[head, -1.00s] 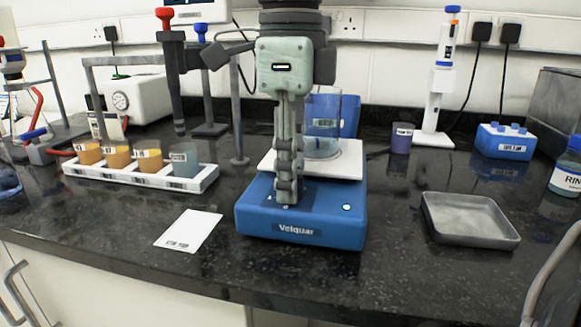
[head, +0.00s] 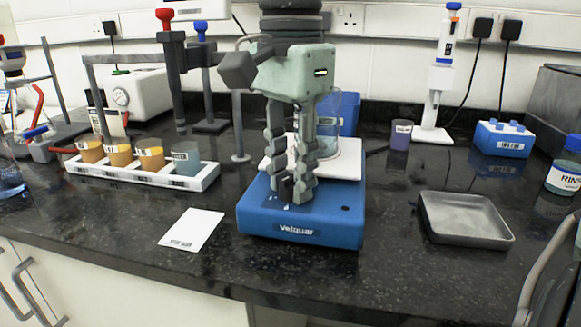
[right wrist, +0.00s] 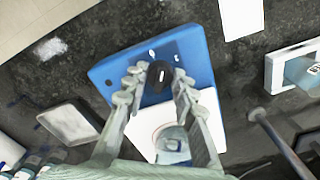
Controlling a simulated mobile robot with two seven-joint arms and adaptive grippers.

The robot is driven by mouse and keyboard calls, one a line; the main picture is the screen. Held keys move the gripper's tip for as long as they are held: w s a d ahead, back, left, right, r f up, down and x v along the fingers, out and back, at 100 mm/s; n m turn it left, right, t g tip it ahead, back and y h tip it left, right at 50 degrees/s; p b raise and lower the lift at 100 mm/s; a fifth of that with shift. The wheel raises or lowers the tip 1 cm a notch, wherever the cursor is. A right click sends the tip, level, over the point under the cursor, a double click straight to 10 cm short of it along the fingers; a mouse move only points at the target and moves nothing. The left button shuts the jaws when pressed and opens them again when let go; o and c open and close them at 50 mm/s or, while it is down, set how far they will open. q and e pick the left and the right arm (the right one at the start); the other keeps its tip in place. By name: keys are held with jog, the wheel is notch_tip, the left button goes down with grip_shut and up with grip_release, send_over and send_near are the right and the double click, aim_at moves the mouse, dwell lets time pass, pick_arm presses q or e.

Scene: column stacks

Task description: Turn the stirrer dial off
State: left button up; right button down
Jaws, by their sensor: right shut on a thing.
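The blue stirrer (head: 330,232), labelled Velquar, stands near the front of the bench with a glass beaker (head: 326,130) on its white plate (head: 350,165). Its small black dial (right wrist: 160,75) shows a white mark in the right wrist view. In the head view, the fingers mostly hide the dial. My right gripper (head: 288,192) comes down from above, shut on the dial, with one finger on each side. The small indicator (head: 345,209) at the front right of the stirrer looks dark. My left gripper is not in view.
A white rack (head: 140,177) with several filled cups stands left, and a white card (head: 192,229) lies front left. A grey metal tray (head: 465,217) is at right. A purple cup (head: 400,136) and a pipette stand (head: 435,100) are behind.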

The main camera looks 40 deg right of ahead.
aim_at(291, 176)
jog(key=n, duration=0.2)
jog(key=shift+n, duration=0.4)
jog(key=n+p, duration=0.1)
jog(key=n, duration=0.1)
jog(key=shift+n, duration=0.4)
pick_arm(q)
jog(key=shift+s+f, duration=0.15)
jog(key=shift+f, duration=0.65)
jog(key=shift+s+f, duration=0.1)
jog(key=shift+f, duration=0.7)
pick_arm(e)
jog(key=shift+n, duration=0.7)
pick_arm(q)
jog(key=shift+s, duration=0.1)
pick_arm(e)
jog(key=c, duration=1.2)
grip_release()
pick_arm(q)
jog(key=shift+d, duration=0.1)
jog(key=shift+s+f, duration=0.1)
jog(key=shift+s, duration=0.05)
pick_arm(e)
jog(key=shift+r, duration=0.1)
notch_tip(291, 176, up, 12)
